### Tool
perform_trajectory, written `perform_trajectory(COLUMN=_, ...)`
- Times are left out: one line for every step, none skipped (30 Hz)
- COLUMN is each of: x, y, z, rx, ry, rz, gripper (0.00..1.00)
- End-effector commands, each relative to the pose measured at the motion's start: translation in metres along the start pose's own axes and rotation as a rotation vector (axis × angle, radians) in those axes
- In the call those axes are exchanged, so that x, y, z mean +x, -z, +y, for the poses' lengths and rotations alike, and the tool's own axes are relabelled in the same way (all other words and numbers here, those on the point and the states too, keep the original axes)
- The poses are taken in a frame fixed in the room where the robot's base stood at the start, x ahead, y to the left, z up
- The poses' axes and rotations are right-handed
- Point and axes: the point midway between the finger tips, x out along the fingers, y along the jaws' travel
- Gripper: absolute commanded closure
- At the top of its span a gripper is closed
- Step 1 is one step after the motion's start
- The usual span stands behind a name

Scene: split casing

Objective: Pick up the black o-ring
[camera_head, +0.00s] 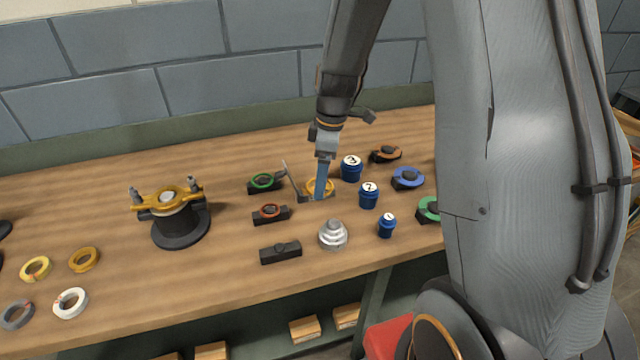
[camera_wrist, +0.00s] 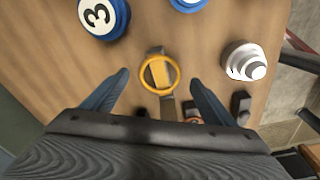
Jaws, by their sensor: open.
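My gripper (camera_head: 321,188) points down over the right half of the workbench. In the wrist view its two fingers (camera_wrist: 160,78) are apart with nothing held between them. An orange-yellow ring (camera_wrist: 146,80) on a small holder lies below, between the fingertips; in the head view this ring (camera_head: 331,184) is partly hidden by a finger. I cannot make out a black o-ring for certain. A black block (camera_head: 280,254) with a dark round boss sits at the front, where a black ring would not stand out. The gap between fingertips and ring is hard to judge.
Holders with a green ring (camera_head: 262,180) and a red ring (camera_head: 269,211) stand left. Blue numbered pots (camera_head: 351,174) and a silver stepped piece (camera_head: 333,236) stand close by. A yellow-topped black fixture (camera_head: 180,224) is further left. Bare wood lies between.

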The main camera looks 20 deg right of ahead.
Motion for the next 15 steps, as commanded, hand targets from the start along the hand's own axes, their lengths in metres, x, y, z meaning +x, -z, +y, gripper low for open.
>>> perform_trajectory(x=0.0046, y=-0.0001, z=-0.0009, rx=0.0, ry=0.002, rz=-0.001, gripper=0.21)
perform_trajectory(x=0.0068, y=0.0, z=-0.0006, rx=0.001, ry=0.001, rz=0.0, gripper=0.21)
perform_trajectory(x=0.0092, y=0.0, z=-0.0005, rx=0.001, ry=0.001, rz=0.0, gripper=0.21)
perform_trajectory(x=0.0105, y=0.0, z=-0.0005, rx=0.001, ry=0.001, rz=0.0, gripper=0.21)
perform_trajectory(x=0.0114, y=0.0, z=-0.0005, rx=0.001, ry=0.0, rz=0.0, gripper=0.21)
perform_trajectory(x=0.012, y=0.0001, z=-0.0003, rx=0.001, ry=0.0, rz=0.0, gripper=0.21)
perform_trajectory(x=0.0122, y=0.0001, z=-0.0002, rx=0.001, ry=0.0, rz=0.0, gripper=0.21)
perform_trajectory(x=0.0122, y=0.0001, z=-0.0002, rx=0.001, ry=0.0, rz=0.0, gripper=0.21)
perform_trajectory(x=0.0122, y=0.0001, z=-0.0001, rx=0.001, ry=0.0, rz=0.0, gripper=0.21)
perform_trajectory(x=0.0122, y=0.0001, z=-0.0001, rx=0.001, ry=0.0, rz=0.0, gripper=0.21)
perform_trajectory(x=0.0122, y=0.0001, z=-0.0001, rx=0.001, ry=0.0, rz=0.0, gripper=0.21)
perform_trajectory(x=0.0121, y=0.0001, z=-0.0001, rx=0.001, ry=0.0, rz=0.0, gripper=0.22)
perform_trajectory(x=0.0121, y=0.0001, z=-0.0001, rx=0.001, ry=0.0, rz=0.0, gripper=0.28)
perform_trajectory(x=0.0121, y=0.0, z=-0.0002, rx=0.001, ry=0.0, rz=0.0, gripper=0.33)
perform_trajectory(x=0.012, y=0.0, z=-0.0002, rx=0.001, ry=0.0, rz=0.0, gripper=0.39)
